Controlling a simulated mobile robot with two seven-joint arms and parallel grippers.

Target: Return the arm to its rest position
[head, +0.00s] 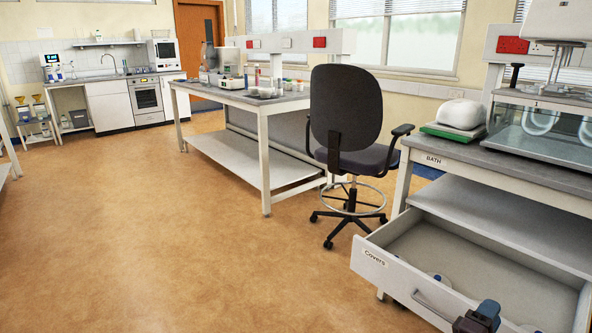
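My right gripper (478,318) shows at the bottom edge of the head view, dark with blue parts. It is in front of the open drawer labelled "Covers" (392,272), close to the right end of the drawer's bar handle (432,305). Whether it touches the handle, and whether its fingers are open or shut, I cannot tell. Most of the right arm is out of frame. My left gripper and arm are not in view.
A glass-walled bath (545,130) stands on top. An office chair (347,120) stands beside it. The floor (170,240) to the left is clear.

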